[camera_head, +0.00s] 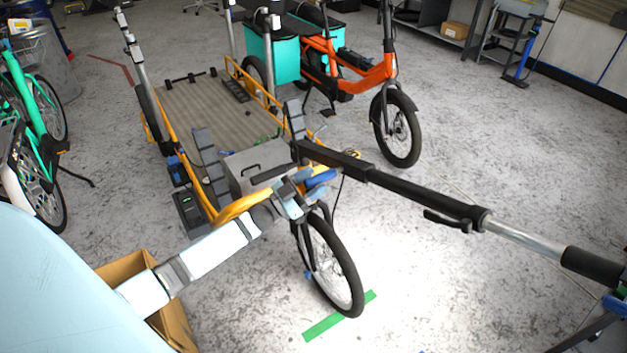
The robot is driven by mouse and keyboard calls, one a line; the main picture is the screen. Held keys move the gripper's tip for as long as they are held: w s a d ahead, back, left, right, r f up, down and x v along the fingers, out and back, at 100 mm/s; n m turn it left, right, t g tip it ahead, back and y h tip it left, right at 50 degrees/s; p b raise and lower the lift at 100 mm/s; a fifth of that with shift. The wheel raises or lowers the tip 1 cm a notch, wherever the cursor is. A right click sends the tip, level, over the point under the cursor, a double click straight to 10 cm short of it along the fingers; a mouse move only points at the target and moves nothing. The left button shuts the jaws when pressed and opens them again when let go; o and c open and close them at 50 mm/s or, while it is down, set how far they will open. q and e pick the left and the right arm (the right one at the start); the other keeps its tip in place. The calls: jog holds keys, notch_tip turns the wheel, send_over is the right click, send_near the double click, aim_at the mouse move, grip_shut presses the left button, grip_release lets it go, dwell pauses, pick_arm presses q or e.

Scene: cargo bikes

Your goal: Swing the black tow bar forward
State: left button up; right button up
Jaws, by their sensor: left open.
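The black tow bar (410,187) runs from the front of the yellow-framed cargo trike (232,209) out to the right. It has a small lever below its middle, a silver section and a black grip (592,267) at its far end. My left arm comes in from the lower left. My left gripper (318,181) is open, its blue fingers just below the bar's inner end, over the front wheel. I cannot tell whether the fingers touch the bar. My right gripper is not clearly visible.
The trike's front wheel (333,265) stands by a green floor strip (339,316). An orange cargo bike (360,77) stands behind. Green bikes (38,135) are at the left. A cardboard box (170,321) sits below my left arm. The floor right of the wheel is mostly clear.

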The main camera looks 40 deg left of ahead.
pick_arm(q)
jog(key=shift+w+d+r, duration=0.1)
jog(key=shift+w+r, duration=0.05)
jog(key=shift+w, duration=0.1)
grip_shut()
notch_tip(320, 180, down, 7)
jog(key=d+m+g+h+b, duration=0.1)
jog(key=m+b, duration=0.3)
jog(key=shift+s+d+g+h, duration=0.3)
jog(key=shift+s+d+h, duration=0.05)
jog(key=shift+s+h, duration=0.05)
jog(key=shift+c, duration=0.5)
grip_release()
jog(key=shift+o, duration=0.5)
pick_arm(e)
notch_tip(320, 180, down, 2)
jog(key=shift+a+f, duration=0.1)
jog(key=shift+a, duration=0.05)
